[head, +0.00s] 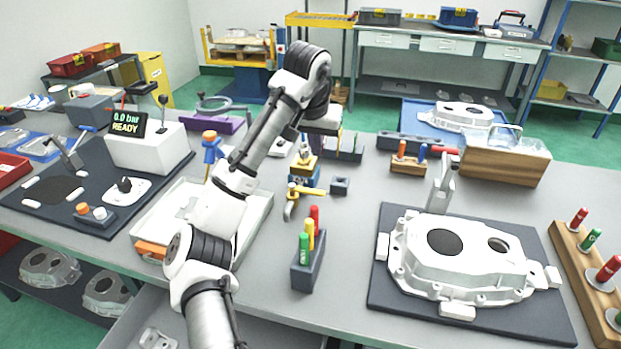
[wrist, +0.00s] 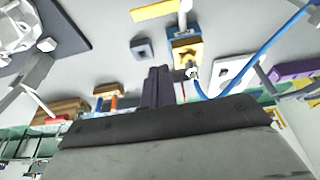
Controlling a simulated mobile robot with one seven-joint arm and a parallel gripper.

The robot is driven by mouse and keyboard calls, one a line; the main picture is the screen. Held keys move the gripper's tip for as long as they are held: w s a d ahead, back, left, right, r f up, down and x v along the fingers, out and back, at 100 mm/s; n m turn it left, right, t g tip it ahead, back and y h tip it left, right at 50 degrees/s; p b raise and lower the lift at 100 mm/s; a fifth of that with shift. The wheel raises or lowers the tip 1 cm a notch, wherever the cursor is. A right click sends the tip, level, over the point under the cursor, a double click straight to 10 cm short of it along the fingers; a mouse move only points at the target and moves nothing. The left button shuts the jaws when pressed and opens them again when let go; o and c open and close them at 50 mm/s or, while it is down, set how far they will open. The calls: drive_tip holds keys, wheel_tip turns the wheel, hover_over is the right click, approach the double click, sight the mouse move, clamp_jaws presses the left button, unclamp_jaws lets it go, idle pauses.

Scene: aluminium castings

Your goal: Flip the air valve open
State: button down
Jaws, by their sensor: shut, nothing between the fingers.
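The air valve (head: 303,168) stands on the bench at the middle, a small yellow and blue fitting with a yellow lever (head: 308,191) pointing sideways to the right. In the wrist view the valve (wrist: 186,50) has a blue hose at its metal connector, and its yellow lever (wrist: 156,11) shows near the top edge. My gripper (wrist: 157,72) is shut and empty, its dark fingers together beside the valve, with a small gap seen between them in the picture. In the head view my arm and wrist partly cover the fingers. The display (head: 129,121) reads 0.0 bar READY.
A holder with coloured pens (head: 309,265) stands in front of the valve, and a small dark block (head: 340,186) sits to its right. A large casting (head: 460,255) lies on a dark mat at right. A pale tray (head: 160,222) lies under my arm.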

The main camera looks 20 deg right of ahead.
sight(307, 191)
drive_tip(key=p+x, duration=0.2)
drive_tip(key=x, duration=0.7)
drive_tip(key=shift+w+f, duration=0.1)
drive_tip(key=shift+f, duration=0.2)
drive_tip(key=shift+s+a+p, duration=0.25)
drive_tip(key=shift+s+a, duration=0.15)
drive_tip(key=shift+s, duration=0.2)
drive_tip(key=shift+s+a+p, duration=0.2)
drive_tip(key=shift+s+a, duration=0.2)
drive_tip(key=shift+s, duration=0.2)
drive_tip(key=shift+s+a+f, duration=0.15)
drive_tip(key=shift+s+a, duration=0.05)
drive_tip(key=shift+s, duration=0.25)
drive_tip(key=shift+p, duration=0.3)
drive_tip(key=shift+s+a+m, duration=0.1)
drive_tip(key=shift+s+m, duration=0.05)
drive_tip(key=shift+m, duration=0.15)
